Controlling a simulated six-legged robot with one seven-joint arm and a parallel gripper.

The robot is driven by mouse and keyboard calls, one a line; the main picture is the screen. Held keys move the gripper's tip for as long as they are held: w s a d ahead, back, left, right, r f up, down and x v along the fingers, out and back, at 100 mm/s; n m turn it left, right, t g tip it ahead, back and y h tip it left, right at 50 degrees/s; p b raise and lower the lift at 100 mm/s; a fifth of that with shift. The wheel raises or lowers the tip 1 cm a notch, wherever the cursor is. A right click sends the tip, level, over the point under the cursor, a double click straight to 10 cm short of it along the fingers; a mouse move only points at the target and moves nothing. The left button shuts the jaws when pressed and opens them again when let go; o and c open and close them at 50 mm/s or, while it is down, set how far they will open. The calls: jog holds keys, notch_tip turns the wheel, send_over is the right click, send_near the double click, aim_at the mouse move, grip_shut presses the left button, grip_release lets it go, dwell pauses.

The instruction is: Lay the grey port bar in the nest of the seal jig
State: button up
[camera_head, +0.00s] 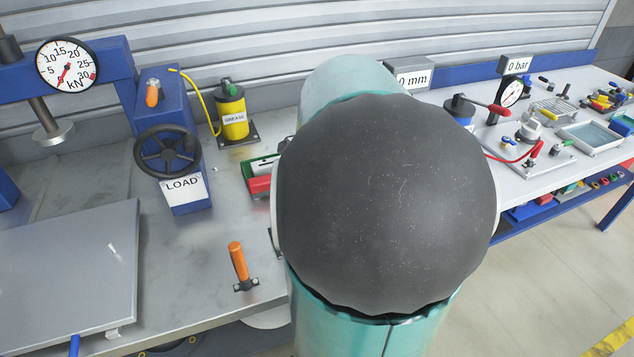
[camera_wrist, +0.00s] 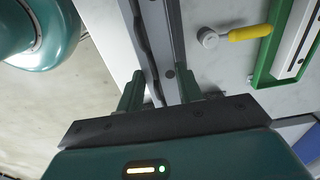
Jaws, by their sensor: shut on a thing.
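My gripper (camera_wrist: 161,82) shows in the wrist view, its two green fingers closed on a long grey bar, which I take as the grey port bar (camera_wrist: 148,35). The bar runs away from the fingers toward the top of the picture, with a dark wavy line along it and a dark round spot near the fingers. In the head view my own arm hides the gripper and the bar. I cannot make out the seal jig or its nest for certain in either view. Whether the bar touches anything beneath it is unclear.
A green tray (camera_wrist: 266,70) with a pale bar lies right of the gripper, beside a yellow-handled tool (camera_wrist: 245,33). In the head view stand a load press handwheel (camera_head: 168,152), a yellow grease can (camera_head: 233,118) and an orange-handled tool (camera_head: 238,262).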

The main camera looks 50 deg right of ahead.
jog(key=shift+w, duration=0.25)
jog(key=shift+s, duration=0.15)
jog(key=shift+f, duration=2.5)
jog(key=shift+f, duration=1.1)
jog(key=o, duration=1)
